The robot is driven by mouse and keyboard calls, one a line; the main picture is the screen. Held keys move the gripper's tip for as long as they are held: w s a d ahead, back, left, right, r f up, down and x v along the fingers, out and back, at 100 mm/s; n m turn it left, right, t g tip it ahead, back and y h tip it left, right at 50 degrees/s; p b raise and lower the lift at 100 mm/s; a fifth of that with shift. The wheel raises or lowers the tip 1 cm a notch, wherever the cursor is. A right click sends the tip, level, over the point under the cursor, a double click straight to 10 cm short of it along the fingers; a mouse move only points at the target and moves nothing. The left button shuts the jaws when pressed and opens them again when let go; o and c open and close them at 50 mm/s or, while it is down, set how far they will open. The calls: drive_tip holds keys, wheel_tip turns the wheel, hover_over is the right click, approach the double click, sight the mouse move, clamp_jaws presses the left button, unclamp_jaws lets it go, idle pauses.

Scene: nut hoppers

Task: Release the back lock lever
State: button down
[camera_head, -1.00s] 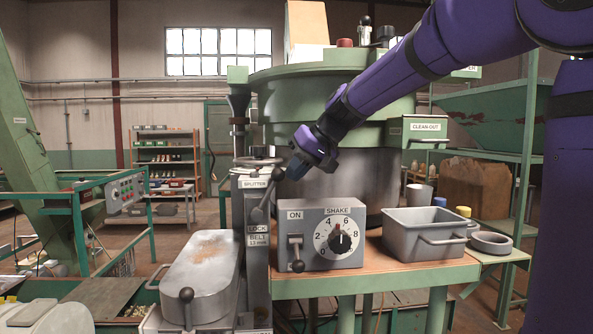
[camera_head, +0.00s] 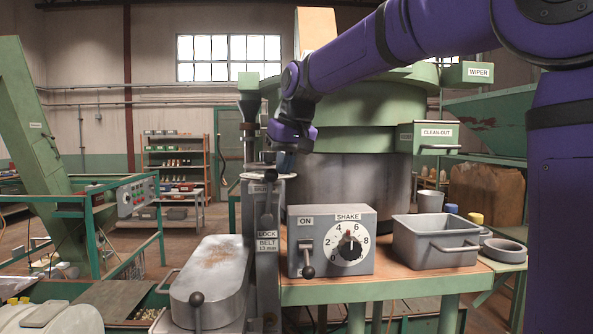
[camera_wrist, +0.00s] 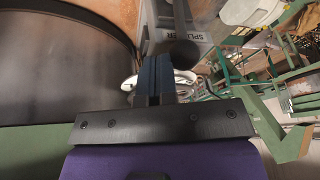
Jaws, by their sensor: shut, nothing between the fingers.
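A grey lever with a dark knob (camera_head: 266,222) hangs nearly upright on the grey post, above the LOCK label (camera_head: 266,233). A second dark-knobbed lever (camera_head: 197,300) stands at the front of the grey oblong housing (camera_head: 210,280). I cannot tell which lever is the back lock lever. My gripper (camera_head: 285,160) is shut and empty, pointing down just above and behind the post top. In the wrist view, its dark blue fingers (camera_wrist: 156,72) are beside a round dark knob (camera_wrist: 185,52), near the SPLITTER label (camera_wrist: 178,22). Touching cannot be told.
A pale handwheel (camera_wrist: 182,78) lies behind my fingers. The control box (camera_head: 335,240) with ON lever and SHAKE dial stands right of the post. A grey bin (camera_head: 435,241) is on the bench. The large green hopper (camera_head: 355,180) stands close behind my gripper.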

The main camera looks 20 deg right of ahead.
sight(253, 184)
drive_tip(key=a+h, duration=0.1)
drive_tip(key=a, duration=0.1)
drive_tip(key=w+a+g+h, duration=0.1)
drive_tip(key=a+h, duration=0.1)
drive_tip(key=w+a+n+h, duration=0.1)
drive_tip(key=a+h, duration=0.1)
drive_tip(key=shift+w+a+r+g, duration=0.15)
drive_tip(key=shift+g, duration=0.25)
drive_tip(key=shift+w+a+f, duration=0.2)
drive_tip(key=shift+a, duration=0.5)
drive_tip(key=shift+a, duration=0.1)
